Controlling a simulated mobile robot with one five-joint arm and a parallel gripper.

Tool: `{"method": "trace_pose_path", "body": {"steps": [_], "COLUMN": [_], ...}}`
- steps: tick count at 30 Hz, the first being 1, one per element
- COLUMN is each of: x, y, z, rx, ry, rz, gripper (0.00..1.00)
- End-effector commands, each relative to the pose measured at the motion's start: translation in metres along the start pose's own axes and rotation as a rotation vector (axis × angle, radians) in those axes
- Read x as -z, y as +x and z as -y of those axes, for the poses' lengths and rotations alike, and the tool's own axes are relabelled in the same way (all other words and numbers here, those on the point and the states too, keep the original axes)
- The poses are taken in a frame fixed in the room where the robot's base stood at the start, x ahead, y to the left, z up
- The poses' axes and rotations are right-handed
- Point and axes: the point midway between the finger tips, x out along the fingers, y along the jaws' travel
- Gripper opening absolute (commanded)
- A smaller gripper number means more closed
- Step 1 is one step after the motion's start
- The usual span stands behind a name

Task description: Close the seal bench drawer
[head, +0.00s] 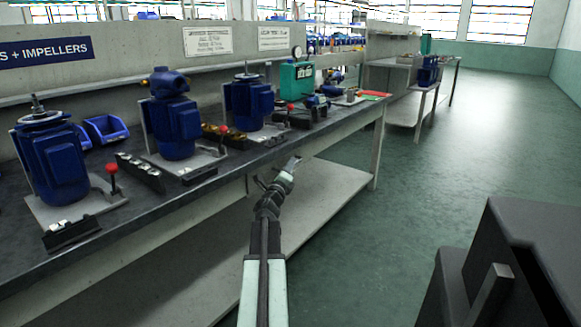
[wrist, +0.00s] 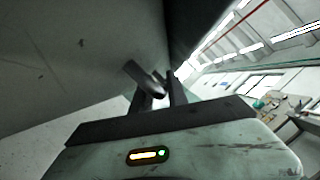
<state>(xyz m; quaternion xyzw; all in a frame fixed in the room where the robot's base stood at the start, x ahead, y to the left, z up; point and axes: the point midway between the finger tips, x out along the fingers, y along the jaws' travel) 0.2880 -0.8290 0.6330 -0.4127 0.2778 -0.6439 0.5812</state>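My gripper (head: 277,175) is at the end of my outstretched arm, just in front of the workbench (head: 210,189) and below its dark front edge in the head view. Its two dark fingers (wrist: 158,88) stand apart in the wrist view. A short tilted grey piece shows at the left finger; I cannot tell whether it is part of the finger or a separate thing. A large grey surface fills the left of the wrist view close by. I cannot make out a drawer or its handle in either view, nor any contact.
Several blue pump motors (head: 174,125) stand on the bench top, with a green case (head: 296,80) farther along. A pale lower shelf (head: 318,190) lies below. The green floor (head: 440,170) to the right is open. A second bench (head: 400,98) stands farther back.

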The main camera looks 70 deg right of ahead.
Motion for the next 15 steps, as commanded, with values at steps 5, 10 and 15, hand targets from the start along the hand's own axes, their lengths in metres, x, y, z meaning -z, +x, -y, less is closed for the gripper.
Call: {"method": "trace_pose_path", "body": {"steps": [5,10,15], "x": [0.001,0.001,-0.001], "y": [-0.032,-0.066,-0.075], "z": [-0.001,-0.001,0.0], "rx": [0.0,0.001,0.001], "ry": [0.0,0.001,0.0], "rz": [0.001,0.001,0.0], "gripper": [0.2,0.2,0.2]}}
